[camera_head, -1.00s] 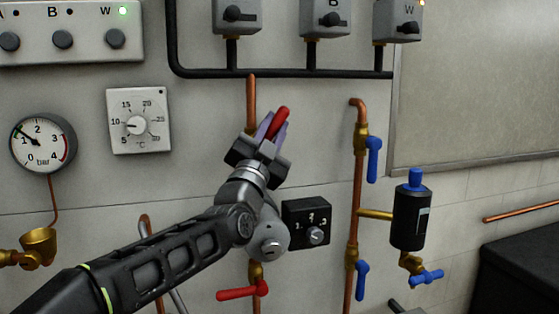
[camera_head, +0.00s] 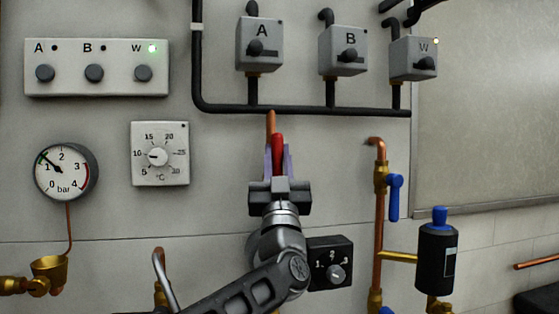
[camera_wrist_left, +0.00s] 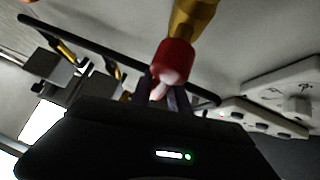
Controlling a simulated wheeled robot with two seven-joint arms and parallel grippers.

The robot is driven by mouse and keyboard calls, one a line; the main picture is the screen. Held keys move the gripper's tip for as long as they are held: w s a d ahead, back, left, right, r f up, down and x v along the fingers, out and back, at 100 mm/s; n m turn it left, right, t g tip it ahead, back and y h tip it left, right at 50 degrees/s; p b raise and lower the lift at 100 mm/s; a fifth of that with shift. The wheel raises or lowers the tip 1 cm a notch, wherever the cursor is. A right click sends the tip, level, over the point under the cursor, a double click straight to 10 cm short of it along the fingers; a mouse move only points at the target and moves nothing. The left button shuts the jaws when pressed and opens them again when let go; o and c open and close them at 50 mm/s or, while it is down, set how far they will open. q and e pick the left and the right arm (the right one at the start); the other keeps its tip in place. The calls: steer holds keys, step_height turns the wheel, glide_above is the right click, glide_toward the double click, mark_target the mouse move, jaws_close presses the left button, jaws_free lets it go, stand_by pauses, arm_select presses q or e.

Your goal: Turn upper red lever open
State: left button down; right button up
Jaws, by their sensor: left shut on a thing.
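The upper red lever (camera_head: 278,142) points upright, in line with the copper pipe (camera_head: 271,121) behind it. My left gripper (camera_head: 277,163) is shut on the lever, with one finger on each side of it. In the left wrist view, the red hub of the lever (camera_wrist_left: 174,54) sits on a brass valve body (camera_wrist_left: 192,18), and my left gripper (camera_wrist_left: 163,90) closes around the lever's pale-lit end. In the head view the valve body is hidden behind my gripper. My right gripper is not in view.
A black selector knob box (camera_head: 330,263) is close right of my left wrist. A thermostat dial (camera_head: 160,153) and a pressure gauge (camera_head: 66,171) are to the left. A copper pipe with a blue lever (camera_head: 395,197) is to the right. Black pipework (camera_head: 300,110) runs above.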

arm_select(q)
steer(key=shift+y, duration=0.3)
steer(key=c, duration=1.3)
jaws_free()
steer(key=shift+o, duration=0.2)
step_height(320, 180, up, 10)
steer(key=p, duration=0.4)
steer(key=shift+f, duration=0.1)
